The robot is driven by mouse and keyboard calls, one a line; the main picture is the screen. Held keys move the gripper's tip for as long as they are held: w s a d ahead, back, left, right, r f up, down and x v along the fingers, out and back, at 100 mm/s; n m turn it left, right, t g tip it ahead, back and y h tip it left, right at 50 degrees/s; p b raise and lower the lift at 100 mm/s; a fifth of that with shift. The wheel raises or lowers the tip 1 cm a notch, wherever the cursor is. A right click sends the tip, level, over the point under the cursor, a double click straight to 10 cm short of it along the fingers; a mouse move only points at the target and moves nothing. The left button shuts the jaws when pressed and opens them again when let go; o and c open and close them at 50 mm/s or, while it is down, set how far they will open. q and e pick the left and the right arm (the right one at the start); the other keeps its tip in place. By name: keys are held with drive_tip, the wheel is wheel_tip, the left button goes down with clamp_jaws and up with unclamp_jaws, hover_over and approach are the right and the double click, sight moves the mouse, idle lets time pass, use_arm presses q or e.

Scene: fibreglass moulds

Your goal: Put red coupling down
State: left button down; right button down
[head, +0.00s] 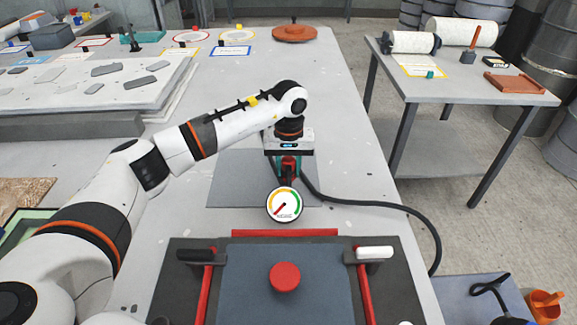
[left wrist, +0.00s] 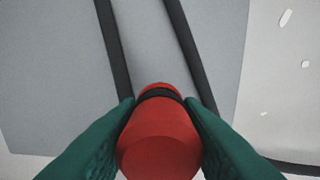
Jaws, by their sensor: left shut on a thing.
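My left gripper (head: 289,164) points down over a flat grey mat (head: 232,182) on the table. Its green fingers are closed on the sides of the red coupling (left wrist: 160,140), seen large in the left wrist view, with a black band near its far end. In the head view the coupling is mostly hidden by the gripper and the gauge. I cannot tell whether the coupling touches the mat. A black hose (head: 375,207) runs from beside the gripper to the right and over the table edge. My right gripper is not in view.
A round dial gauge (head: 284,204) stands just in front of the gripper. Nearer is a dark mould (head: 240,262) with a red knob (head: 285,277) and two clamp handles, one white (head: 375,252). A side table (head: 440,85) stands right.

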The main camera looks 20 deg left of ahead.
sight(289, 159)
use_arm(q)
drive_tip(key=shift+f, duration=0.4)
drive_tip(key=c, duration=1)
unclamp_jaws()
drive_tip(key=shift+r, duration=0.1)
wheel_tip(289, 159, up, 13)
drive_tip(key=shift+f+b, duration=0.1)
drive_tip(key=shift+b, duration=0.2)
